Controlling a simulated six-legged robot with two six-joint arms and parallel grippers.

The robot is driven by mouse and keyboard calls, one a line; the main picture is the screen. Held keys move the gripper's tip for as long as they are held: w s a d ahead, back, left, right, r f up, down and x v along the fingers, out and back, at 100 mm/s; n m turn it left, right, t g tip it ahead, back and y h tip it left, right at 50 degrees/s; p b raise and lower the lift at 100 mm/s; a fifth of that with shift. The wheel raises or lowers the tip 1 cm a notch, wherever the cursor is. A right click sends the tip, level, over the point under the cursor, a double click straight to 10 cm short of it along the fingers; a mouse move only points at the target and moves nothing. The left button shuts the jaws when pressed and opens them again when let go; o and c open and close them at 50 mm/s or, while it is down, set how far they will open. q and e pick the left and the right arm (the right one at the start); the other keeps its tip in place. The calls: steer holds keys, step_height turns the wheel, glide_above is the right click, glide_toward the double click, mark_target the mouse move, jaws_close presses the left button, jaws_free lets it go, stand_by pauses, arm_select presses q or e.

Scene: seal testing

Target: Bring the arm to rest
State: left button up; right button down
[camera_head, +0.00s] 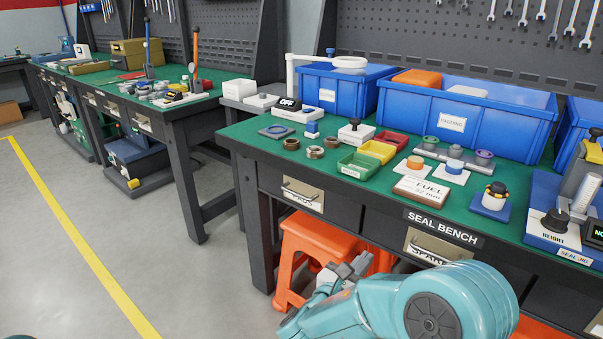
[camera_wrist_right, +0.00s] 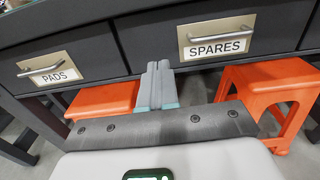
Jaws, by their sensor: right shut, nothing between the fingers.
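My right arm (camera_head: 430,305), teal, comes in at the bottom of the head view. Its gripper (camera_head: 352,268) is low in front of the seal bench, below the drawer level and in front of an orange stool (camera_head: 310,238). In the right wrist view the two grey fingers (camera_wrist_right: 158,72) are together with nothing between them. They point toward the drawer fronts, between the PADS drawer (camera_wrist_right: 48,70) and the SPARES drawer (camera_wrist_right: 215,42). My left gripper is not in view.
The green-topped seal bench (camera_head: 262,148) carries blue bins (camera_head: 345,92), small coloured trays (camera_head: 378,150) and a seal jig (camera_head: 560,225). A second orange stool (camera_wrist_right: 265,85) stands under the bench. The floor (camera_head: 150,230) at left is clear, with a yellow line.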

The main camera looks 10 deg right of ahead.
steer(key=s+d+f+m+g+y, duration=0.1)
steer(key=s+f+m+g+y, duration=0.3)
steer(key=s+f, duration=0.6)
steer(key=s+f+m+g+y, duration=0.15)
steer(key=s+f+g, duration=0.45)
steer(key=f, duration=0.7)
steer(key=s+a+f+m+g+y, duration=0.1)
steer(key=s+a+f+m+y, duration=0.45)
steer(key=m, duration=0.55)
steer(key=s+a+f+m+y, duration=0.45)
steer(key=a+m+y, duration=0.25)
steer(key=m, duration=0.4)
step_height(320, 180, up, 29)
steer(key=p, duration=2.8)
steer(key=shift+s+d+f+m+p, duration=0.2)
steer(key=shift+s+m+p, duration=0.1)
steer(key=shift+m+p, duration=0.05)
